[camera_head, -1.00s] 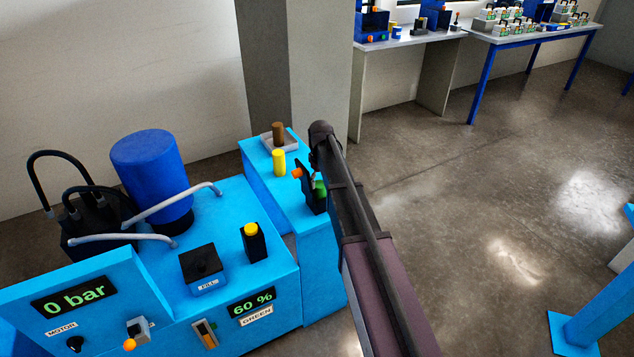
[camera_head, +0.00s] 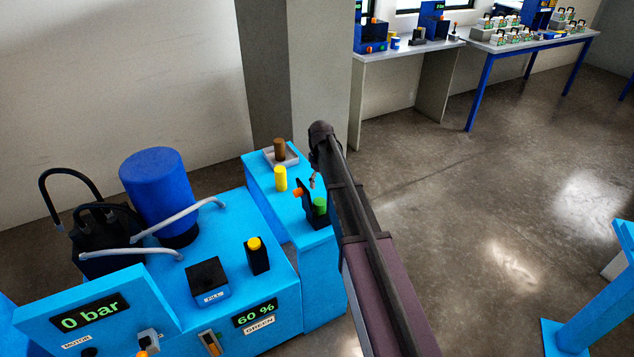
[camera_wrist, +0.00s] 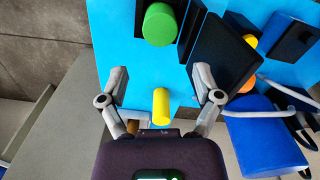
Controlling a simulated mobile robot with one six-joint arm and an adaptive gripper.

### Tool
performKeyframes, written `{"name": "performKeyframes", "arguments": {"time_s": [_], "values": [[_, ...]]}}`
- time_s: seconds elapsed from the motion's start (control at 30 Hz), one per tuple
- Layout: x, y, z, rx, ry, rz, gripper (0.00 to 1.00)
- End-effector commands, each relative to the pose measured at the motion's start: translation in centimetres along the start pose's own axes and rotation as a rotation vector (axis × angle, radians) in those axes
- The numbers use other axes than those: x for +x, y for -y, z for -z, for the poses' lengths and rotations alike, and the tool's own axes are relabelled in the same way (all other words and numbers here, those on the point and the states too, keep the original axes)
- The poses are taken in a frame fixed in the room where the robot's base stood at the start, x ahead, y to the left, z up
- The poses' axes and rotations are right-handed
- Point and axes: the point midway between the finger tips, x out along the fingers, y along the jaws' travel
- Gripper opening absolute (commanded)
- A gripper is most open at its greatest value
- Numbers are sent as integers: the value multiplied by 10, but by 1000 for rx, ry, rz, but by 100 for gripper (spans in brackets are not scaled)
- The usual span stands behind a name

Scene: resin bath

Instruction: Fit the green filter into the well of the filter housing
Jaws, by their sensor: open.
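The green filter (camera_head: 320,206) stands in or against the black filter housing (camera_head: 317,222) on the blue cabinet. I cannot tell how deep it sits in the well. In the wrist view the green filter (camera_wrist: 159,24) has black housing parts on both sides, and a dark flap (camera_wrist: 226,50) with an orange knob lies to its right. My gripper (camera_wrist: 162,76) is open and empty, its fingers wide apart below the green filter in the picture. In the head view my arm hides most of it.
A yellow cylinder (camera_head: 280,178) stands on the cabinet; the wrist view shows it between my fingers' lines. A brown cylinder (camera_head: 280,149) stands in a grey tray. A blue tank (camera_head: 154,190) with hoses and a black block with yellow top (camera_head: 256,258) stand at left.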

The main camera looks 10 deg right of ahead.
Motion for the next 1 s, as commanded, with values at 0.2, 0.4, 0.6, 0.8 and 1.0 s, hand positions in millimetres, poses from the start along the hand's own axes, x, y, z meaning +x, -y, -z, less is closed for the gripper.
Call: {"name": "performKeyframes", "arguments": {"time_s": [0.2,0.4,0.6,0.8,1.0], "values": [[-10,0,0,0,0,0,83],[-11,0,0,0,0,0,83],[-10,0,0,0,0,0,83],[-10,0,0,0,0,0,83],[-10,3,-4,7,0,0,83]]}}
